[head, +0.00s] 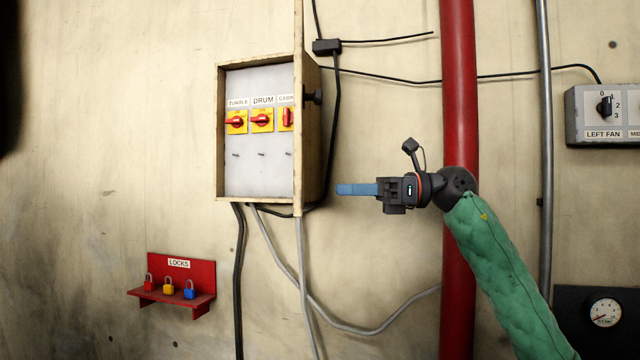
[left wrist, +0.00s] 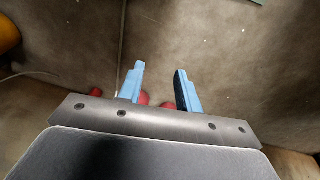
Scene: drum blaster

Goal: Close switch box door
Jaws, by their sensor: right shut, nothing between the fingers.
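The switch box (head: 221,135) hangs on the wall, left of centre in the head view. Its front is open and shows a pale panel with red-and-yellow switches. Its door (head: 298,125) stands open at the right side, seen nearly edge-on, and hides part of the rightmost switch and label. A black knob (head: 313,97) shows just right of the door edge. My right gripper (head: 338,189) is shut and empty, a little right of the box's lower right corner, pointing left. My left gripper (left wrist: 160,72) shows only in the left wrist view, open with its blue fingers apart and nothing between them.
A red pipe (head: 459,80) runs vertically behind my right wrist. Cables (head: 270,235) hang below the box. A red lock shelf (head: 180,272) is at lower left. A grey switch panel (head: 604,115) and a gauge (head: 604,311) are at right. Wall left of the box is bare.

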